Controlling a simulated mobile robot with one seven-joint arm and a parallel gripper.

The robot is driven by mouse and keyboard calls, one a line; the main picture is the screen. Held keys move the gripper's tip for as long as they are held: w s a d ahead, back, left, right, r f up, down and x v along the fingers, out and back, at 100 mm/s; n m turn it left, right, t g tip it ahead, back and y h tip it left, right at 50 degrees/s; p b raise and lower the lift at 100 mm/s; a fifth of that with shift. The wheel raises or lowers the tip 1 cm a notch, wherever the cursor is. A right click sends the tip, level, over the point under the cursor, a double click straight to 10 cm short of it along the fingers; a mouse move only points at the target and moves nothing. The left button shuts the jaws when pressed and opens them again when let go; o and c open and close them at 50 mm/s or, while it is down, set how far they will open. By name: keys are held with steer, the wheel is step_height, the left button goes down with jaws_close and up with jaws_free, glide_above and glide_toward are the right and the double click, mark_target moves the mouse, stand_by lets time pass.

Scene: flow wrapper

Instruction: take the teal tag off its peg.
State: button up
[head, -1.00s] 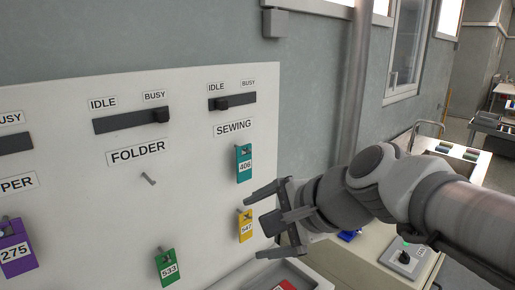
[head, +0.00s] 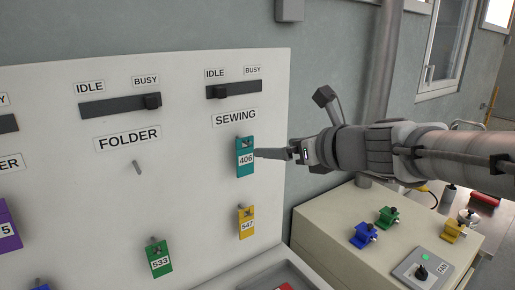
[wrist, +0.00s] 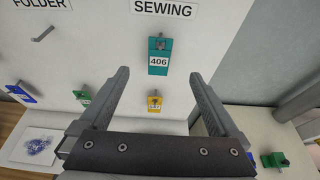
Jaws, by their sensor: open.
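The teal tag (head: 245,160), marked 406, hangs on its peg (head: 247,143) under the SEWING label on the white board. In the wrist view the teal tag (wrist: 159,62) is ahead of my fingers, a little above and between the line of their tips. My gripper (head: 262,154) is at the right of the tag in the head view, with its fingertip close to the tag's right edge; I cannot tell there whether they touch. In the wrist view my gripper (wrist: 158,77) has its fingers wide apart with nothing between them.
A yellow tag (head: 246,222) hangs just below the teal one. A green tag (head: 158,259) hangs lower left, and an empty peg (head: 138,167) is under FOLDER. A sliding marker (head: 220,91) is above SEWING. A cream cabinet (head: 330,235) with coloured parts stands at the right.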

mark_target(245, 141)
steer(key=b+x, duration=0.1)
steer(key=x, duration=1.4)
steer(key=shift+w, duration=0.1)
steer(key=c, duration=1.4)
steer(key=shift+r, duration=0.4)
steer(key=shift+s+d, duration=0.85)
steer(key=shift+s, duration=0.4)
steer(key=shift+s+d, duration=0.8)
steer(key=shift+s, duration=0.45)
steer(key=shift+s+d, duration=0.85)
steer(key=shift+s, duration=0.4)
